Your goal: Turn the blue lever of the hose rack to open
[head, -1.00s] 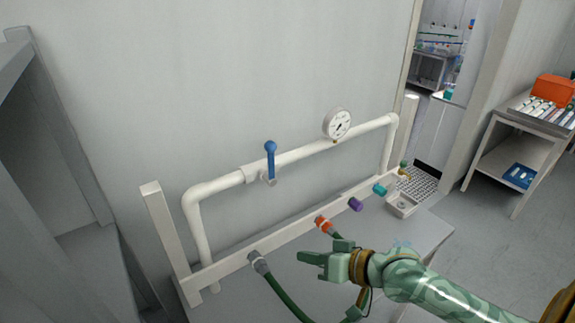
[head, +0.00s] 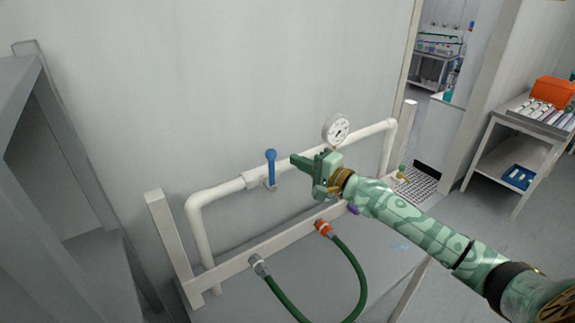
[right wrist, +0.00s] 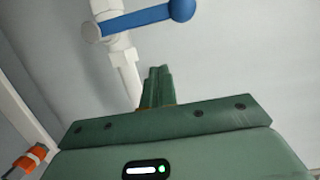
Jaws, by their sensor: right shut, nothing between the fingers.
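The blue lever (head: 271,168) stands upright on the white pipe (head: 222,188) of the hose rack in the head view, its round knob at the top. In the right wrist view the blue lever (right wrist: 148,18) lies across the top, apart from the fingers. My right gripper (head: 294,160) is shut and empty, just right of the lever, its fingertips pointing left toward it with a small gap. The shut fingers (right wrist: 157,86) also show in the right wrist view, below the lever. My left gripper is not in view.
A gauge (head: 336,129) sits on the pipe behind and right of my gripper. An orange hose fitting (head: 323,227) and a grey fitting (head: 259,265) hold a green hose (head: 356,270) below. A grey shelf (head: 75,180) stands at the left. The wall above the pipe is clear.

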